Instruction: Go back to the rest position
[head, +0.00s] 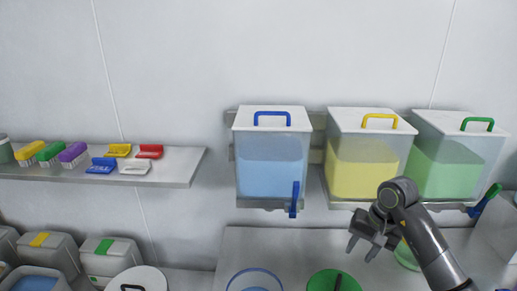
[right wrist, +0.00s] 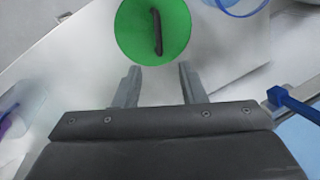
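My right gripper (head: 361,250) is in front of the yellow bin, above the counter, with its fingers apart and nothing between them. In the right wrist view its two fingers (right wrist: 158,85) are spread and empty. A green round lid with a dark handle (right wrist: 152,30) lies just beyond the fingertips there; it also shows in the head view (head: 322,281). My left gripper is not in either view.
Bins with blue (head: 271,170), yellow (head: 362,170) and green (head: 447,170) contents hang on the wall. A blue-rimmed container (head: 254,274) stands on the counter (head: 290,243). A shelf (head: 180,172) at left holds brushes. Lidded bins stand lower left.

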